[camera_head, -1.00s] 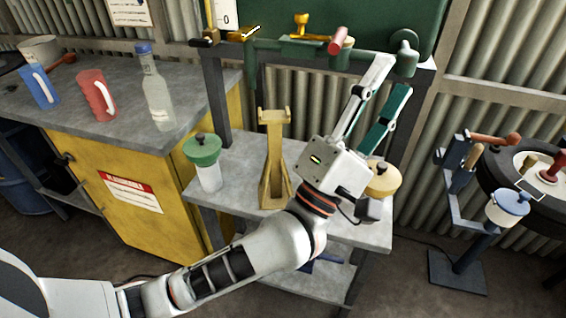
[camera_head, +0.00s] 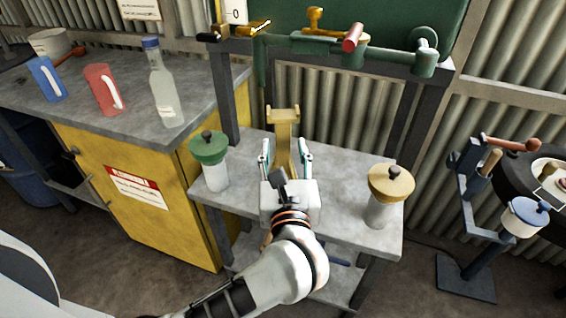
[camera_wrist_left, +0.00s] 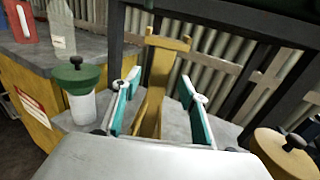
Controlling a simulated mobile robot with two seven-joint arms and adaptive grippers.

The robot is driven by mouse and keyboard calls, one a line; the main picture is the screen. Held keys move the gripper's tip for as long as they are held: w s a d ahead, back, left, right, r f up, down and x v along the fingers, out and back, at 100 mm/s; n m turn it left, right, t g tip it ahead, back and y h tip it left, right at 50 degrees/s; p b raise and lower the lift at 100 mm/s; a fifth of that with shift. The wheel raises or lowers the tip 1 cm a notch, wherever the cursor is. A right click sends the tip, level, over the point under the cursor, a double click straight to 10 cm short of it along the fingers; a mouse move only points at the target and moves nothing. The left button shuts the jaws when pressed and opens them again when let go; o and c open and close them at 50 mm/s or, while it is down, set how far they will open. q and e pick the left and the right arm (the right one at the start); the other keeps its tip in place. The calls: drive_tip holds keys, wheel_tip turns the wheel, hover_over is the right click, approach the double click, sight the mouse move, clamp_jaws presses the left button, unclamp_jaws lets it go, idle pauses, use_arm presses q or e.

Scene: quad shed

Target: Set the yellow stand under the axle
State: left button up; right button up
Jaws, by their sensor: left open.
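The yellow stand (camera_head: 284,118) stands upright on the grey shelf of the bench, with a forked top. It also shows in the left wrist view (camera_wrist_left: 160,75). My left gripper (camera_head: 286,160) is open, its two fingers on either side of the stand's column. In the left wrist view the left gripper's fingers (camera_wrist_left: 158,98) show gaps to the stand. The stand's lower part is hidden behind my gripper in the head view. The green axle (camera_head: 310,46) runs horizontally above the shelf, across the dark frame. My right gripper is not in view.
A jar with a green lid (camera_head: 209,147) stands left of the stand, and a jar with a tan lid (camera_head: 390,183) stands right. A yellow cabinet (camera_head: 130,190) with a bottle (camera_head: 161,90) and mugs is at the left. A blue-grey post stand (camera_head: 468,190) is at the right.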

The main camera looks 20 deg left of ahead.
sight(283, 140)
use_arm(q)
drive_tip(key=x, duration=0.5)
drive_tip(key=shift+w+f, duration=0.1)
drive_tip(key=shift+w, duration=0.05)
clamp_jaws()
drive_tip(key=shift+r, duration=0.2)
